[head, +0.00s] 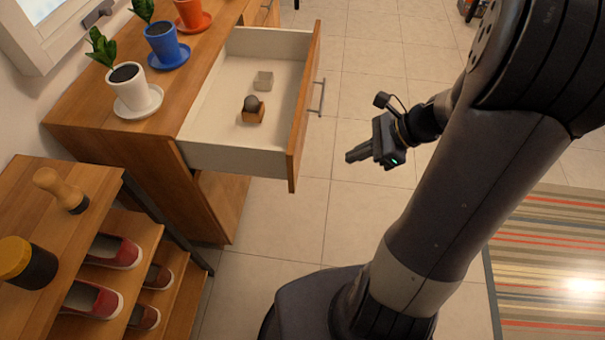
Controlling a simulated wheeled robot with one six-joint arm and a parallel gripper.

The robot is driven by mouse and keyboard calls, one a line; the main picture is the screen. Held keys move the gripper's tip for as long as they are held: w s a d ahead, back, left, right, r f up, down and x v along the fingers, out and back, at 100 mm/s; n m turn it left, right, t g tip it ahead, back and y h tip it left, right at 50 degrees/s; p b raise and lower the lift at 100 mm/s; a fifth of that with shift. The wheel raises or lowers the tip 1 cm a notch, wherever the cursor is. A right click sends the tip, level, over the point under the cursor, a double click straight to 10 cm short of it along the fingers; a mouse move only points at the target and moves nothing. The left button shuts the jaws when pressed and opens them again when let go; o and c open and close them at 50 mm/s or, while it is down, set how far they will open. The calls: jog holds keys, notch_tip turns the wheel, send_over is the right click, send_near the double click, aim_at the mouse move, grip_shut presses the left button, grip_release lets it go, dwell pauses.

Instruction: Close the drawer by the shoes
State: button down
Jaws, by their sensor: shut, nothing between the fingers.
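The open drawer (304,110) juts out from the wooden cabinet (85,105) towards the right, its wooden front with a metal bar handle (321,97) facing my arm. Inside the drawer are a small wooden box with a dark round thing (252,107) in or on it and a small grey box (263,80). My gripper (352,156) is shut and empty, to the right of the drawer front and apart from it, pointing left. Red shoes (112,250) stand on the shelves of a wooden rack (18,190) at the lower left, near the drawer.
Potted plants on saucers, white (130,88), blue (163,43) and orange (190,14), stand on the cabinet top. A wooden mill (60,190) and a yellow-lidded jar (28,262) stand on the rack. A striped rug (550,260) lies at right. Tiled floor is clear beside the drawer.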

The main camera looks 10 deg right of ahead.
aim_at(195, 153)
jog(key=shift+w+a+r+b+x, duration=0.25)
jog(key=shift+b+x, duration=0.25)
jog(key=shift+x, duration=1.7)
jog(key=shift+w+a+r+b+x, duration=0.15)
jog(key=shift+a+r+b+x, duration=0.3)
jog(key=shift+x, duration=1.75)
jog(key=shift+w+a+r+b+x, duration=0.15)
jog(key=shift+b+x, duration=0.45)
jog(key=shift+x, duration=1.6)
jog(key=shift+w, duration=0.1)
jog(key=w+a+p, duration=0.1)
jog(key=w+a, duration=0.2)
jog(key=a, duration=0.6)
jog(key=w+a+p, duration=0.1)
jog(key=w+a, duration=0.1)
jog(key=a, duration=0.6)
jog(key=w+a+p, duration=0.1)
jog(key=w+a, duration=0.2)
jog(key=a, duration=0.6)
jog(key=shift+w+a, duration=0.35)
jog(key=shift+w+a+r, duration=0.1)
jog(key=shift+a, duration=0.05)
jog(key=shift+r, duration=0.1)
